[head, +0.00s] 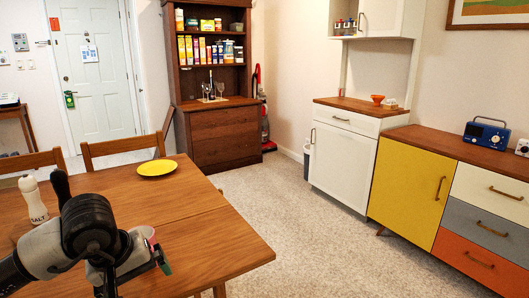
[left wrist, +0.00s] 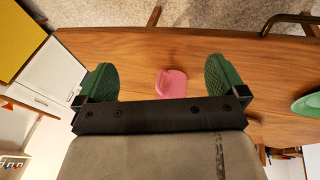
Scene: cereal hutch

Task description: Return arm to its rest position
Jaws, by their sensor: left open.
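My left gripper (head: 138,272) is over the near part of the wooden table, at the bottom left of the head view. In the left wrist view its two green fingers (left wrist: 156,78) are spread wide apart, with nothing held between them. A pink cup-like thing (left wrist: 172,84) shows on the table in the gap between the fingers. In the head view only part of its pink rim (head: 149,233) shows behind my arm. My right gripper is in neither view.
The table (head: 215,229) holds a yellow plate (head: 157,168) and salt and pepper shakers (head: 33,200). A green dish (left wrist: 308,104) shows at the right of the wrist view. Chairs (head: 122,149) stand behind. Open floor (head: 300,235) separates the table from the cabinets (head: 409,187).

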